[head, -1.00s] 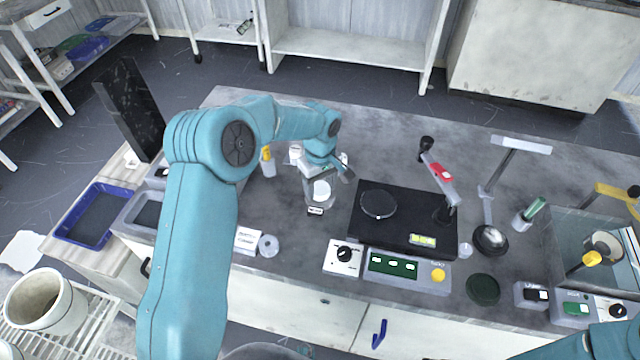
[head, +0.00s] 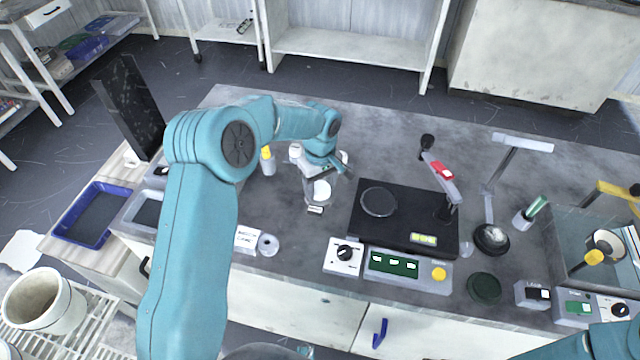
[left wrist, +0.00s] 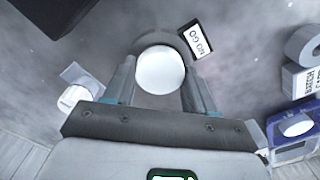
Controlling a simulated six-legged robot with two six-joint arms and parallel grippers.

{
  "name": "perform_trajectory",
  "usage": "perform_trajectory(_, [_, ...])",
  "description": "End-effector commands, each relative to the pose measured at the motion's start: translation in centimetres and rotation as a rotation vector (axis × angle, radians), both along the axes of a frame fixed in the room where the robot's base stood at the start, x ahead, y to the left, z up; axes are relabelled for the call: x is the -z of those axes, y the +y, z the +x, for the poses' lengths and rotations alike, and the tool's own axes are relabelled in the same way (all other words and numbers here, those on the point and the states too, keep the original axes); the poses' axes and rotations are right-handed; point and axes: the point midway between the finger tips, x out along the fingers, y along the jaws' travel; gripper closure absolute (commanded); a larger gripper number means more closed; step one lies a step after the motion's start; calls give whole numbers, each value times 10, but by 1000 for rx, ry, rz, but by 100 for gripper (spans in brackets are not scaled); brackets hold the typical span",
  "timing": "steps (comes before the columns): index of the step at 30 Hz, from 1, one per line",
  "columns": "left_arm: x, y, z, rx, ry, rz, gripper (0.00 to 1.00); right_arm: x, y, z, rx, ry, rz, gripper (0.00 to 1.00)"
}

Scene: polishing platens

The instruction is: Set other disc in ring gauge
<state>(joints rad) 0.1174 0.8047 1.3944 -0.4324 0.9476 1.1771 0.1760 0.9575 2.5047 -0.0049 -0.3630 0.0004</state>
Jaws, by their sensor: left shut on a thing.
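A white disc (left wrist: 160,70) sits between the two fingers of my left gripper (left wrist: 158,90), which is shut on it. In the head view, the white disc (head: 321,190) and my left gripper (head: 325,182) are over the bench left of the black platen machine. A dark grey curved rim, seemingly the ring gauge (left wrist: 178,46), shows just beyond the disc in the left wrist view. A small "GO NO GO" label (left wrist: 197,41) lies beside it. I cannot tell whether the disc is inside the ring or above it. My right gripper is out of view.
The black platen machine (head: 400,232) stands right of the left gripper, with control boxes in front. A batch card (head: 247,239) and a grey ring-shaped piece (head: 268,244) lie at the front left. A yellow-topped bottle (head: 267,165) stands behind. Bare bench lies between.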

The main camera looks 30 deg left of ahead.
Motion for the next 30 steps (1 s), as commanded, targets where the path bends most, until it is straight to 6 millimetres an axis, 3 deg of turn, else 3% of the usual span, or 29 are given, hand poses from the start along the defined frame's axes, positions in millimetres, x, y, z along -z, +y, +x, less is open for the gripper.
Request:
perform_trajectory(27, [3,0,0,0,0,0,77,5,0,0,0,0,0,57])
perform_trajectory(28, [3,0,0,0,0,0,38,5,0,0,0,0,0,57])
perform_trajectory(30, [3,0,0,0,0,0,15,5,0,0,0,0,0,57])
